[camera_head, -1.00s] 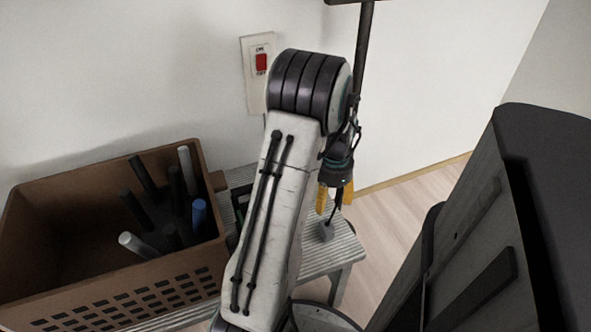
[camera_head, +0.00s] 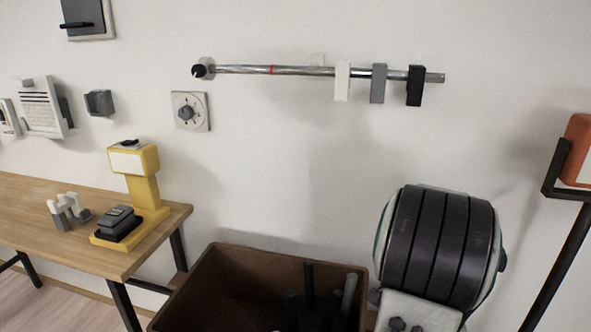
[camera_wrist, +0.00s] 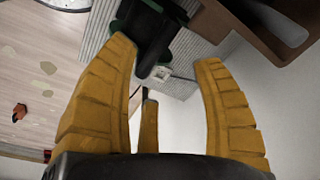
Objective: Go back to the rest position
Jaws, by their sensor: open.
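My gripper (camera_wrist: 165,75) shows in the wrist view with its yellow fingers spread apart and nothing between them. In the head view my arm's dark banded joint is at the lower right, and the gripper itself is out of that picture.
In the head view a brown crate (camera_head: 215,285) holding several rods stands left of my arm. A wooden table (camera_head: 60,215) with a yellow device (camera_head: 148,190) is at the left. A wall rail (camera_head: 300,70) carries hanging blocks. A dark post (camera_head: 560,255) stands at the right.

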